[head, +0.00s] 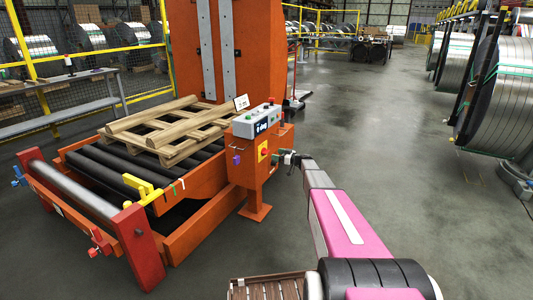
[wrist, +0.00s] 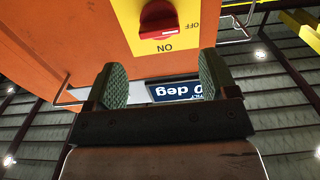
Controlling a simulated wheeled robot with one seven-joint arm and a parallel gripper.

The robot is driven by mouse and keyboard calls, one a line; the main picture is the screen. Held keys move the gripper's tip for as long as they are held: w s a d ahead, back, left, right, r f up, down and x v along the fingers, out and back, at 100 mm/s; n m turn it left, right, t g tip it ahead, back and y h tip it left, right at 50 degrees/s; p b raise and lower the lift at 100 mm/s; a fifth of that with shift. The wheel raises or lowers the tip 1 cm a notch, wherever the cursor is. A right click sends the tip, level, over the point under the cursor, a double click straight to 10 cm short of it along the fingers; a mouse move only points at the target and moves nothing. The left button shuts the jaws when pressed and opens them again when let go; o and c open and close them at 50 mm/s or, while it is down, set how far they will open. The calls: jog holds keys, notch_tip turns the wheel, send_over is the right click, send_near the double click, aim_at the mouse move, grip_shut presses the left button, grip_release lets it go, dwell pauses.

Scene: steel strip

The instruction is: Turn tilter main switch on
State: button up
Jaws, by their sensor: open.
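The tilter's main switch is a red knob on a yellow plate. In the wrist view the knob (wrist: 158,18) is at the top, partly cut off, its bar lying roughly across the picture. The upside-down "ON" label is below it and "OFF" is to its right. In the head view the yellow plate (head: 263,151) is on the orange pedestal's side. My gripper (head: 284,158) is just right of the pedestal. In the wrist view its green-padded fingers (wrist: 162,78) are apart and empty, below the knob in the picture and not around it.
A grey control panel (head: 257,121) with buttons and a display tops the pedestal. The orange tilter (head: 235,50) stands behind, with a wooden pallet (head: 172,128) on its black rollers. Steel coils (head: 497,95) line the right. Grey floor (head: 400,140) is free between.

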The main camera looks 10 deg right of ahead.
aim_at(268, 152)
jog(key=x, duration=0.7)
jog(key=shift+w+a, duration=0.25)
jog(key=shift+a, duration=0.05)
jog(key=c, duration=0.9)
